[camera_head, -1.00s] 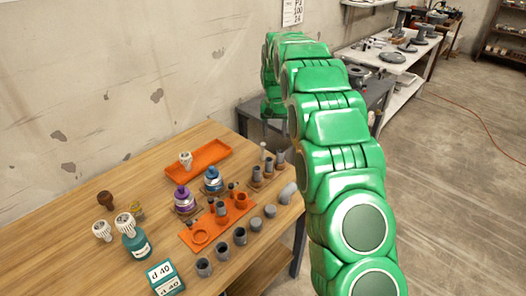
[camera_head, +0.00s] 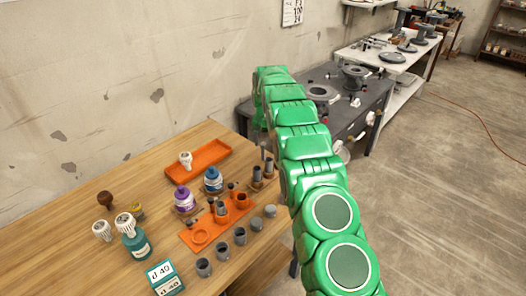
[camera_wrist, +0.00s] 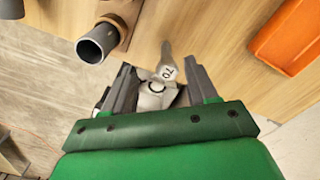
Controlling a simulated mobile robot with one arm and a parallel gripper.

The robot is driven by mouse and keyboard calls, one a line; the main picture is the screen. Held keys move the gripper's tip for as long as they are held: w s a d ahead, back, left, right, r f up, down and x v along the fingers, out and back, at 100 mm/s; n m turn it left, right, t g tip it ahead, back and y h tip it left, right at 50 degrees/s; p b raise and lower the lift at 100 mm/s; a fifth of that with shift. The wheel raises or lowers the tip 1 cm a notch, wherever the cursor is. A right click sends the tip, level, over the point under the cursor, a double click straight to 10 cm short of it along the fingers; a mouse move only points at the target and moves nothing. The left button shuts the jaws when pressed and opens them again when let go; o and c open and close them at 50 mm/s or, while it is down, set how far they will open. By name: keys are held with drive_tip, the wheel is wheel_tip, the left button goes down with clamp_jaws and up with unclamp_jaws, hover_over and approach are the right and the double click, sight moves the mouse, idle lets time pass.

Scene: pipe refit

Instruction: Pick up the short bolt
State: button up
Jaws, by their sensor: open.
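In the wrist view, two pale grey bolt-like pieces with marked heads lie close together between my fingers. One (camera_wrist: 167,70) reads "70" and has a narrow shank; the other (camera_wrist: 156,87), partly hidden, shows a round mark. I cannot tell for sure which is the short bolt. My gripper (camera_wrist: 158,64) is open, with one dark finger on each side of them, and no grip on either shows. In the head view, slim grey pieces (camera_head: 263,149) stand at the table's back right corner, beside my arm. My fingers are not clear there.
A grey pipe (camera_wrist: 95,47) in a brown holder is close to my left finger in the wrist view. An orange tray (camera_head: 182,178) lies left of the arm. Bottles, pipe fittings and an orange fixture (camera_head: 187,240) fill the table's middle. A dark bench (camera_head: 372,112) stands behind.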

sight(263, 159)
drive_tip(key=shift+w+a+f, duration=0.1)
drive_tip(key=shift+f, duration=1.05)
drive_tip(key=shift+w+a+f, duration=0.1)
drive_tip(key=shift+a+f, duration=0.05)
drive_tip(key=shift+f, duration=1)
drive_tip(key=shift+w+a+f, duration=0.1)
drive_tip(key=shift+f, duration=1.05)
drive_tip(key=shift+c, duration=0.2)
clamp_jaws()
